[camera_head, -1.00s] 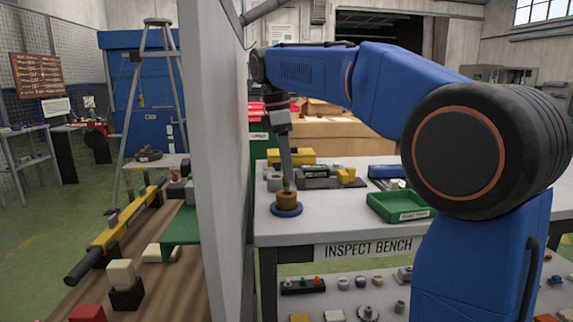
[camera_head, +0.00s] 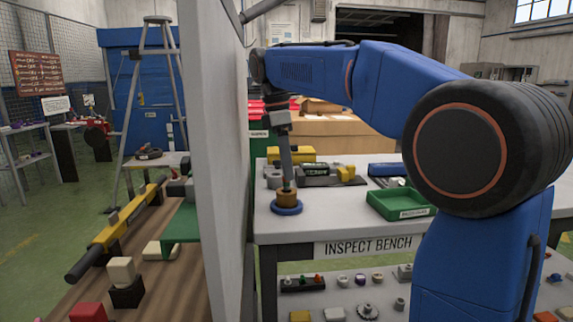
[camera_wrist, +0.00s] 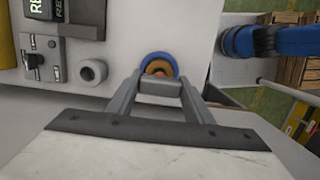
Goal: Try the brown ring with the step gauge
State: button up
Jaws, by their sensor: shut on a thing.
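The brown ring (camera_head: 287,198) sits on a round blue base (camera_head: 286,209) near the left front of the inspect bench. In the wrist view the brown ring (camera_wrist: 158,67) shows just past my fingertips, inside the blue base (camera_wrist: 160,55). My gripper (camera_head: 289,184) points straight down over the ring and is shut on the step gauge. The gripper also shows in the wrist view (camera_wrist: 158,86).
A grey instrument with a yellow part (camera_head: 320,174) stands behind the ring. A green tray (camera_head: 401,203) lies to the right, with bare bench between. A pale wall panel (camera_head: 224,160) stands close on the left. A lower shelf (camera_head: 385,300) holds small parts.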

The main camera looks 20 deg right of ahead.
aim_at(286, 183)
jog(key=shift+f, duration=2.7)
dwell(4.6)
jog(key=o, duration=1.2)
